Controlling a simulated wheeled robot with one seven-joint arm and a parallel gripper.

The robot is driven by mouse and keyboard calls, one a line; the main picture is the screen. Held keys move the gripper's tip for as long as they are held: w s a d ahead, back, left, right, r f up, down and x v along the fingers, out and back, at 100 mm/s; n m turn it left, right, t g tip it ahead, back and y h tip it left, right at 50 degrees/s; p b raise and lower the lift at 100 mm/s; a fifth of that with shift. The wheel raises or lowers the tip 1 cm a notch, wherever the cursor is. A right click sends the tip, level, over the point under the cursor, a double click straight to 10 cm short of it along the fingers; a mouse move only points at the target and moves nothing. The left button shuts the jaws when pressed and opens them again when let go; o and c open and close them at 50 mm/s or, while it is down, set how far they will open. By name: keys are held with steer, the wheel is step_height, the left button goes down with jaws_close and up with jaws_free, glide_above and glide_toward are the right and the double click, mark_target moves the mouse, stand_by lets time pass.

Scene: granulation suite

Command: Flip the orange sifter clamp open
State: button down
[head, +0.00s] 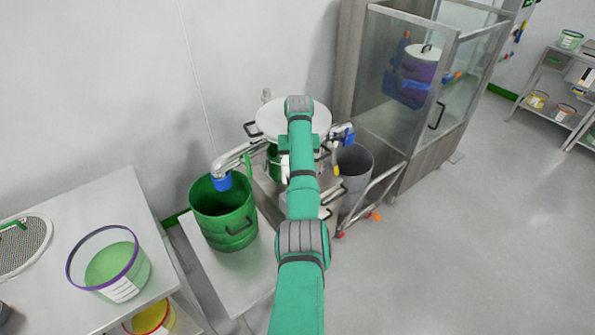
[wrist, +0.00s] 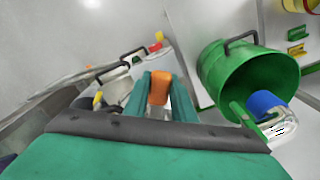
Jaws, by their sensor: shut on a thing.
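The orange sifter clamp (wrist: 158,88) shows in the wrist view as a small upright orange piece. My gripper (wrist: 160,84) has its two green fingers on either side of the clamp and is shut on it. In the head view, the sifter (head: 265,122) has a round pale lid and stands by the wall. My green arm reaches over it and hides its middle, so neither the clamp nor my fingertips show there.
A green bin (head: 225,232) stands left of the sifter, under a blue-ended outlet pipe (head: 221,182). A grey bin (head: 355,172) stands on the right, near a glass-fronted booth (head: 410,75). A table (head: 60,285) is at lower left. Open floor lies on the right.

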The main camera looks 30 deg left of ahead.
steer(key=shift+w+a+r, duration=0.3)
steer(key=shift+w+r, duration=0.2)
steer(key=shift+r, duration=0.25)
steer(key=c, duration=1.8)
jaws_free()
steer(key=shift+c, duration=0.2)
steer(key=o, duration=0.4)
steer(key=shift+w+a+f, duration=0.1)
steer(key=shift+f, duration=0.05)
steer(key=shift+c, duration=0.2)
steer(key=shift+f, duration=0.2)
steer(key=shift+d, duration=0.3)
steer(key=shift+s+a+r, duration=0.3)
steer(key=shift+s+r, duration=0.05)
steer(key=shift+r, duration=0.1)
step_height(320, 180, up, 10)
steer(key=shift+d, duration=0.45)
steer(key=shift+c, duration=0.3)
